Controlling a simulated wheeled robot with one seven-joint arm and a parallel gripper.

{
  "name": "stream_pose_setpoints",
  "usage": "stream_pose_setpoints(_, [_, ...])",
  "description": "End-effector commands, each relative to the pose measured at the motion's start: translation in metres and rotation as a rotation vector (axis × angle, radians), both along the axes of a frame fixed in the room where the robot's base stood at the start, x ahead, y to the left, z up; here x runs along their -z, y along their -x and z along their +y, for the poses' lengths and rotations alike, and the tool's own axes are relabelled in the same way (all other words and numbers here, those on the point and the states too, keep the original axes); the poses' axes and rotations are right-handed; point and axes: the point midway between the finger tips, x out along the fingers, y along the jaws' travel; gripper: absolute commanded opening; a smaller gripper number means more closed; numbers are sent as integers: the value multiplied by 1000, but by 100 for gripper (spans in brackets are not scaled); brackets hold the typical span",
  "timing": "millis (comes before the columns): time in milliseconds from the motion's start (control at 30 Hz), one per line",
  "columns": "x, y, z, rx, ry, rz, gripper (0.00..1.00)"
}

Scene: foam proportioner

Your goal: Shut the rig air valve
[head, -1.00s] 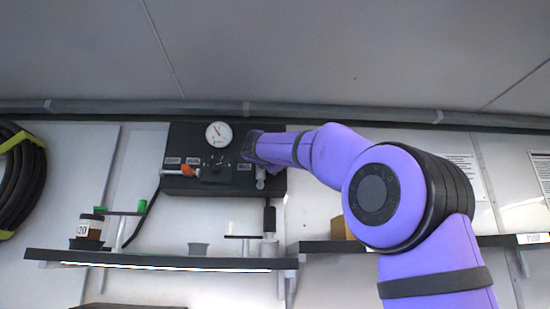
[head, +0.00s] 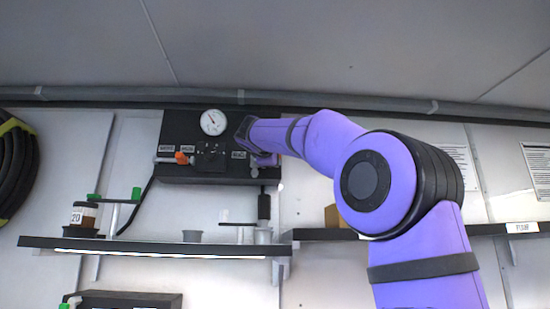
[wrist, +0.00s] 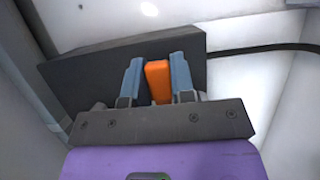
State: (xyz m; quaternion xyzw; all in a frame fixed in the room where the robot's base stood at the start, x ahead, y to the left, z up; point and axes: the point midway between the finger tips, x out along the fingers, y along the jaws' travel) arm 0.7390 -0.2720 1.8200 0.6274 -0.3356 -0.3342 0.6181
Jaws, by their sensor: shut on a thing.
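The black valve panel (head: 207,179) hangs on the back wall with a round white gauge (head: 213,122) at its top. My gripper (head: 262,160) is at the panel's right part, near the right-hand label. In the wrist view my gripper (wrist: 157,60) has its two blue-grey fingers shut on an orange valve handle (wrist: 158,84) in front of the dark panel (wrist: 90,72). In the head view my arm hides this handle. Another orange lever (head: 182,158) shows uncovered at the panel's left part. The label words are too small to read surely.
A black shelf (head: 150,247) below the panel carries a brown-filled jar (head: 84,215), a grey cup (head: 192,236) and a stand with green ends. Another shelf (head: 480,230) runs behind my arm at the right. A coiled black hose (head: 15,165) hangs at far left.

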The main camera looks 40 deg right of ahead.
Motion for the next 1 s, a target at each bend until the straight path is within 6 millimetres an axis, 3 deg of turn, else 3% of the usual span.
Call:
stream_pose_setpoints(267, [2, -1, 0, 0, -5, 1, 0])
stream_pose_setpoints(300, [2, -1, 0, 0, -5, 1, 26])
stream_pose_setpoints(400, [2, -1, 0, 0, -4, 1, 49])
stream_pose_setpoints(767, [0, 2, 3, -1, -3, -1, 49])
stream_pose_setpoints(1000, [0, 21, 32, -3, -3, -1, 49])
